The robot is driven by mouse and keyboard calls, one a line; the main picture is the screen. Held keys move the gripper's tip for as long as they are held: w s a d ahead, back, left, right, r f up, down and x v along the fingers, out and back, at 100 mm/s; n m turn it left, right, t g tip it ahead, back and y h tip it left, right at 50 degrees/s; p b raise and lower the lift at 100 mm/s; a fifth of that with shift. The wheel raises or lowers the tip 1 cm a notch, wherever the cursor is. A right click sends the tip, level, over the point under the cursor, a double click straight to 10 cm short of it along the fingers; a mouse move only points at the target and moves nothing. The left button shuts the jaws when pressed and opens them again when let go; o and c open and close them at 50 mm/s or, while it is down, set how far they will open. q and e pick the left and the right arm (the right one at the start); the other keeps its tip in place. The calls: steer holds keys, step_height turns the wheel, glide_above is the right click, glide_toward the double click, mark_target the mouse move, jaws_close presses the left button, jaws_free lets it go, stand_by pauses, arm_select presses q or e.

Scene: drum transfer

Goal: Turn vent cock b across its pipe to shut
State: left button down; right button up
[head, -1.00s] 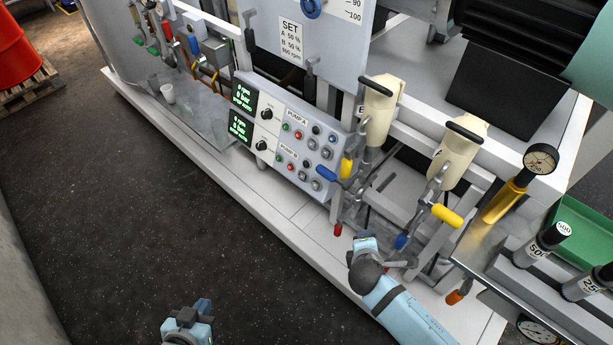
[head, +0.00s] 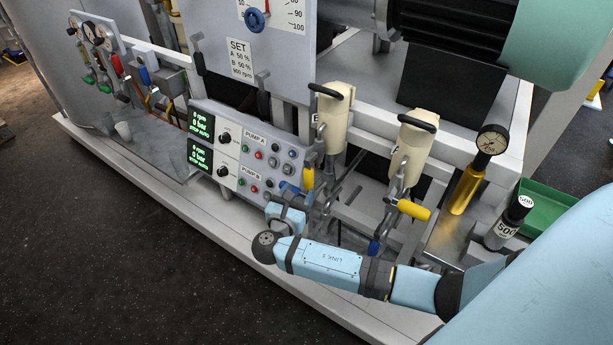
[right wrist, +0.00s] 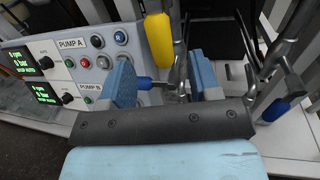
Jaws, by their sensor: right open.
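Two cream pots stand on pipework, the left one (head: 333,118) marked with a letter like B or E, the right one (head: 409,150) marked A. On the left pot's pipework a blue-handled cock (head: 289,187) has its lever sticking out to the left; no label on it is readable, so I cannot be sure it is vent cock b. My right gripper (head: 287,206) is at this handle. In the right wrist view the open jaws (right wrist: 162,82) stand either side of the blue lever (right wrist: 150,83), with no clear contact. My left gripper is out of view.
A yellow handle (head: 307,178) hangs down close above the jaws. The right pot's yellow handle (head: 413,209) points sideways, and its blue handle (head: 374,247) points down. The pump panel (head: 250,150) is close on the left. The dark floor (head: 130,240) is clear.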

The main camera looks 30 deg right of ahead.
mark_target(306, 180)
steer(key=x, duration=0.7)
jaws_close()
